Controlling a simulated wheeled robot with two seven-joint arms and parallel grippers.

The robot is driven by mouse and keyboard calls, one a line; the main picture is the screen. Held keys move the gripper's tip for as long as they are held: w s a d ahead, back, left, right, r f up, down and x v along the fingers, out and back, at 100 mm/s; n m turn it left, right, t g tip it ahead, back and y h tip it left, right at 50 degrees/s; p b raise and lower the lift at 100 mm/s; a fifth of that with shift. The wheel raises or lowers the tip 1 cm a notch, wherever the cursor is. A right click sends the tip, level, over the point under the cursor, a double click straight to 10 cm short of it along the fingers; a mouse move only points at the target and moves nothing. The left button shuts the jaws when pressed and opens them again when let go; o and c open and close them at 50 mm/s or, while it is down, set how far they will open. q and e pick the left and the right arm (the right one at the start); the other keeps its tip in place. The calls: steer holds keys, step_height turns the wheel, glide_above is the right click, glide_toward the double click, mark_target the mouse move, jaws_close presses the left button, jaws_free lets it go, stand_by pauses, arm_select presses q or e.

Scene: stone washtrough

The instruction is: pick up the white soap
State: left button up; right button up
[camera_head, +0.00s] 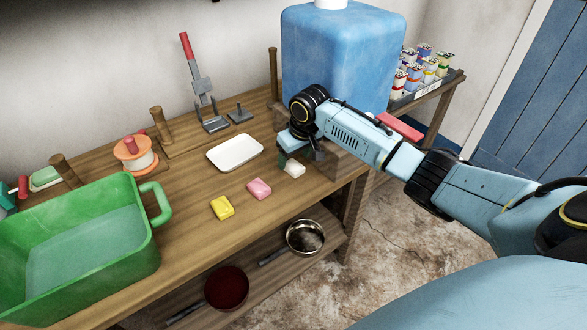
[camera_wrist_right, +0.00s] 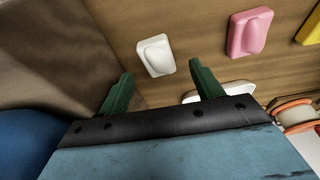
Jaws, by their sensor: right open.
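The white soap (camera_head: 294,169) lies on the wooden table near its front edge, right of the pink soap (camera_head: 259,188) and the yellow soap (camera_head: 222,207). In the right wrist view the white soap (camera_wrist_right: 155,55) lies just beyond the fingertips, roughly between their lines, and nothing touches it. My right gripper (camera_head: 298,158) reaches in from the right, just behind and above the white soap. In the wrist view its two green fingers (camera_wrist_right: 155,80) are spread apart and empty. My left gripper is not in view.
A white tray (camera_head: 235,141) lies behind the soaps. A big blue container (camera_head: 335,65) stands behind my right gripper on a wooden block. A green basin (camera_head: 150,258) fills the left front. Two pans (camera_head: 305,238) sit on the shelf below.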

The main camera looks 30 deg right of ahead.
mark_target(294, 163)
steer(key=x, duration=0.3)
steer(key=shift+s+d+f+b, duration=0.1)
steer(key=shift+f+b, duration=0.05)
steer(key=shift+b, duration=0.2)
steer(key=shift+c, duration=0.4)
steer(key=c, duration=1.2)
